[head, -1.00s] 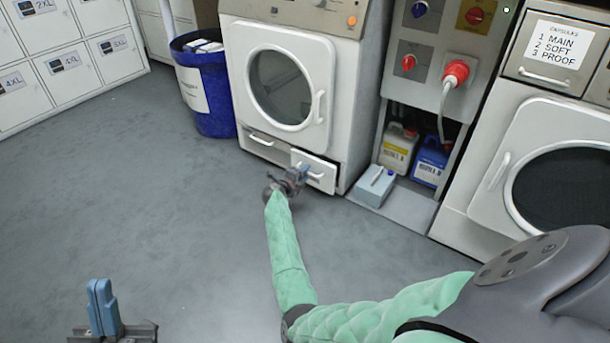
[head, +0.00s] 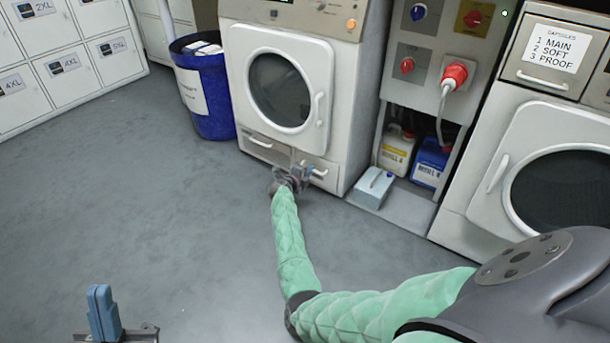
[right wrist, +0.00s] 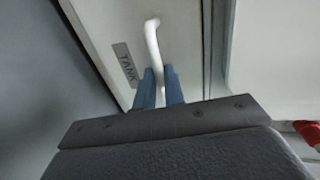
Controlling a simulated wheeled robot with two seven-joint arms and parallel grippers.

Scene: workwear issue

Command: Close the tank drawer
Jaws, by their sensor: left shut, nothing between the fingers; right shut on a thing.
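The tank drawer (head: 322,179) is the small white front at the lower right of the middle white machine (head: 282,95). In the head view it lies about level with the machine's front. In the right wrist view its front (right wrist: 108,50) carries a grey TANK label (right wrist: 125,65) and a white bar handle (right wrist: 152,40). My right gripper (head: 303,171) is shut on the handle; its blue fingers (right wrist: 159,88) sit on either side of the bar. The gripper hides part of the drawer front. My left gripper (head: 102,312) is shut and empty at the lower left.
A blue bin (head: 207,90) stands left of the machine. A grey-blue box (head: 374,188) lies on the floor right of it, in front of a yellow-labelled canister (head: 397,150) and a blue canister (head: 430,163). The floor at left is clear.

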